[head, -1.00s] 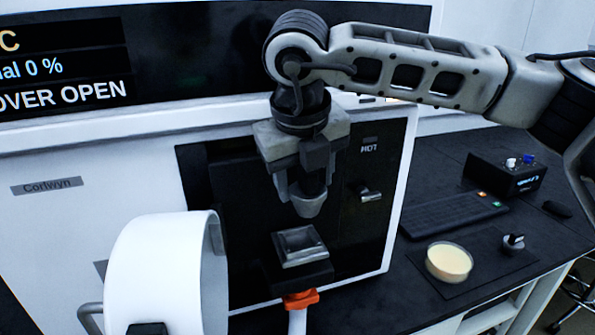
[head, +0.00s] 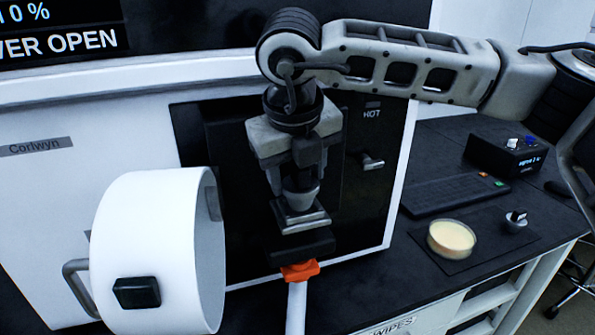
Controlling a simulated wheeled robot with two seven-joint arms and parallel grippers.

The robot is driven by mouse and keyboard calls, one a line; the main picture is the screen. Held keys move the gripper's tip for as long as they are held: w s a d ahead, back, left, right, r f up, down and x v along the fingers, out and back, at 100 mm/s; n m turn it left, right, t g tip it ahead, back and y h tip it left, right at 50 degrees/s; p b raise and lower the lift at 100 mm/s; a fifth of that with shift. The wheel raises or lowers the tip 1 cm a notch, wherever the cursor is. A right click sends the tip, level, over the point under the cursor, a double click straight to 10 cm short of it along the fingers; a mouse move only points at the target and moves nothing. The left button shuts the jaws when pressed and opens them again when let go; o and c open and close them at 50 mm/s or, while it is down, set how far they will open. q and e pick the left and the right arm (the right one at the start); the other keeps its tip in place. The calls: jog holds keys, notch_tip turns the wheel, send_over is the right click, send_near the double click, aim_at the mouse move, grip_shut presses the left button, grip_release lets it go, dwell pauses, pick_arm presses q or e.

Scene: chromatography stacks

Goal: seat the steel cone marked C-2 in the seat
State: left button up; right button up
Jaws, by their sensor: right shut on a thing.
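My right gripper (head: 297,180) points down in front of the instrument, shut on a small steel cone (head: 298,195). The cone's lower end is right at the top of the square metal seat (head: 303,219). I cannot tell whether it touches or sits inside, since its tip is hidden by the seat's edge. No C-2 mark can be read on it from here. The seat rests on a dark block above an orange fitting (head: 300,271). A second small grey piece with a dark top (head: 515,222) stands on the dark mat at the right. My left gripper is not in view.
The open white round cover (head: 150,250) with its handle stands close on the left. A shallow dish of cream-coloured material (head: 451,239), a keyboard (head: 455,194) and a black control box (head: 505,154) are on the bench at the right.

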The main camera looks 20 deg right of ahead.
jog(key=shift+d+f, duration=0.2)
jog(key=shift+f, duration=0.4)
jog(key=o, duration=1.3)
jog(key=shift+c, duration=0.2)
jog(key=b+v, duration=0.1)
jog(key=v, duration=1.6)
jog(key=shift+w+a, duration=0.25)
